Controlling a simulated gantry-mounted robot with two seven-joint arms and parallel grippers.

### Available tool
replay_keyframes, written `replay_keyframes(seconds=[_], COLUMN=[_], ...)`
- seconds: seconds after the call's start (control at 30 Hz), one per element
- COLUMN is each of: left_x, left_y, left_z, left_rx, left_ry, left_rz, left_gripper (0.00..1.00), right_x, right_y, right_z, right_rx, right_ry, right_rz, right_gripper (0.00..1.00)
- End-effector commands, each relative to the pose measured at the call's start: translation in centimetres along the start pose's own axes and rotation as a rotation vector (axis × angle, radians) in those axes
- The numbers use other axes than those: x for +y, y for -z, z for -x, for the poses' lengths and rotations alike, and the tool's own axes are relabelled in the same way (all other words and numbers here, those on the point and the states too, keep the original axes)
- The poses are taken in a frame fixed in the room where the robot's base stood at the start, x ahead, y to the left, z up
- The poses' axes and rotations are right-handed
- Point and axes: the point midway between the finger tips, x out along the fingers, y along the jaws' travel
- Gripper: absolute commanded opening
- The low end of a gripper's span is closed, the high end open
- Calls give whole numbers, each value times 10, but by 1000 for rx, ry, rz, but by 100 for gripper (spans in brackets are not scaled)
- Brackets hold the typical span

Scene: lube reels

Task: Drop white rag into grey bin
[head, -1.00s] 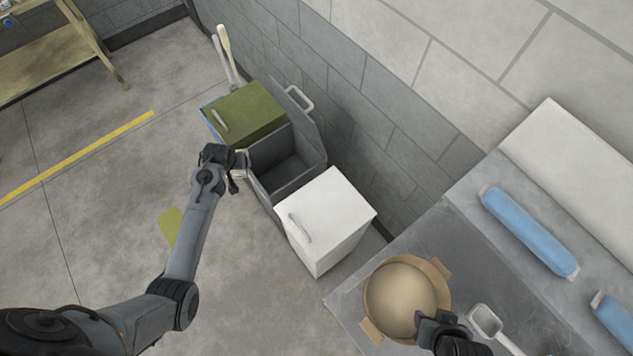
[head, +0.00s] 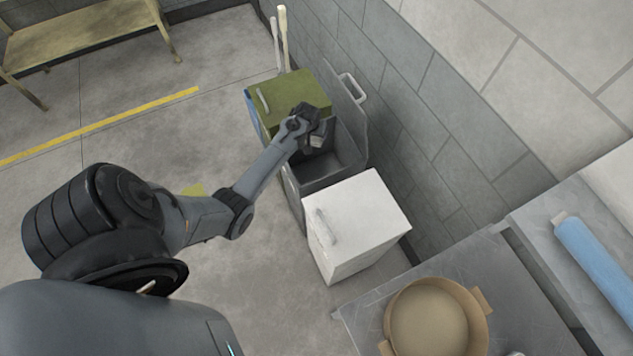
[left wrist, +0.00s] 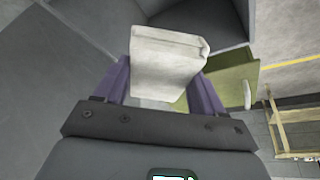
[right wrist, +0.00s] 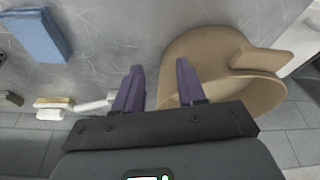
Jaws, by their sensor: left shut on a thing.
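The grey bin (head: 352,125) stands open in the head view, lid raised against the wall, between a green-lidded bin and a white-lidded bin. My left gripper (head: 316,138) is over the grey bin's opening, near its green-bin side. It is shut on the white rag (left wrist: 165,65), which shows as a folded pale block between the fingers in the left wrist view. The bin's dark interior is behind the rag there. My right gripper (right wrist: 158,85) is open and empty above the metal table, beside a tan bowl-like container (right wrist: 205,50). It is out of the head view.
The green bin (head: 300,92) and white bin (head: 355,215) flank the grey one closely. Long handles (head: 283,40) stand behind the green bin. The floor at left is mostly clear.

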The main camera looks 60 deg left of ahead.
Motion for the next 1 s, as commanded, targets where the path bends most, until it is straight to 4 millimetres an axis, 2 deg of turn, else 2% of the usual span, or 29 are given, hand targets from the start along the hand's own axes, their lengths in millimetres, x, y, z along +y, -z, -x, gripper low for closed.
replay_keyframes(seconds=[0.6, 1.0], left_x=[0, 0], left_y=[-20, -21], left_z=[-49, -51], left_rx=[1, 1], left_ry=[-1, -1], left_rz=[0, 0], left_gripper=[45, 45], right_x=[-2, -3], right_y=[-19, -20], right_z=[-56, -58], right_rx=[-3, -3], right_ry=[0, 3], right_rz=[0, -3], right_gripper=[40, 40])
